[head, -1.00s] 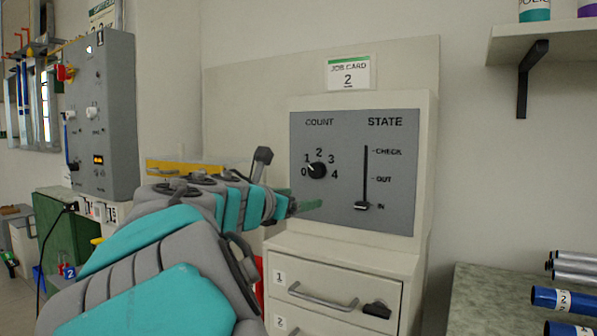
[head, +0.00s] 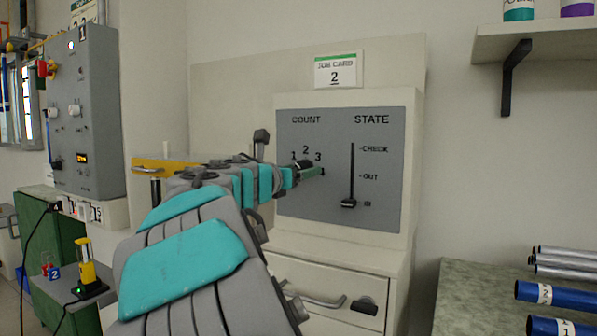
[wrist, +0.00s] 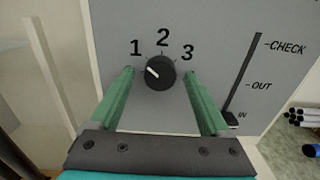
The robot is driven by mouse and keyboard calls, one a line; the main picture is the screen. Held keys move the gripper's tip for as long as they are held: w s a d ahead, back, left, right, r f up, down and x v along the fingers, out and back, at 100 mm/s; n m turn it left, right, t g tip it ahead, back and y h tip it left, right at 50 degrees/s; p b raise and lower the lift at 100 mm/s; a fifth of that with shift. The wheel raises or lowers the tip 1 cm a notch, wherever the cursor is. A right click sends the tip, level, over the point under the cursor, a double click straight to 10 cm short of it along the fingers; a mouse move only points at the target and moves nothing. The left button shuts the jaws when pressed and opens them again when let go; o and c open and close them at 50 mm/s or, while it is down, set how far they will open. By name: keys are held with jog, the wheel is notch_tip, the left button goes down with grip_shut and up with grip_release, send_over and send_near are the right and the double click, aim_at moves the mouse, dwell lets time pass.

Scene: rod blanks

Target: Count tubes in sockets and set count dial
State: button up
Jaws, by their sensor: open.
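The black count dial (wrist: 160,73) sits on a grey panel (head: 385,130); its white mark points up and left, roughly toward 1. In the wrist view, my open gripper (wrist: 159,74) has a green finger on each side of it, with gaps between. In the head view, my gripper (head: 312,172) is at the dial and mostly hides it. The numbers 1, 2 and 3 show; 0 and 4 are hidden. The state slider (head: 349,204) is down at IN. Blue tubes (head: 566,296) and silver tubes (head: 565,262) lie at the right. No sockets can be made out.
A job card (head: 337,71) reading 2 is above the panel. A drawer with a handle (head: 315,299) is below it. A shelf (head: 545,38) juts out at upper right over a green-grey bench (head: 460,300). A grey control box (head: 92,115) is at left.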

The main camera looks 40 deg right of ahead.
grip_shut()
dwell(0.6)
jog(key=shift+r+m+b, duration=0.15)
jog(key=shift+m+b, duration=9.45)
jog(key=shift+m, duration=5.4)
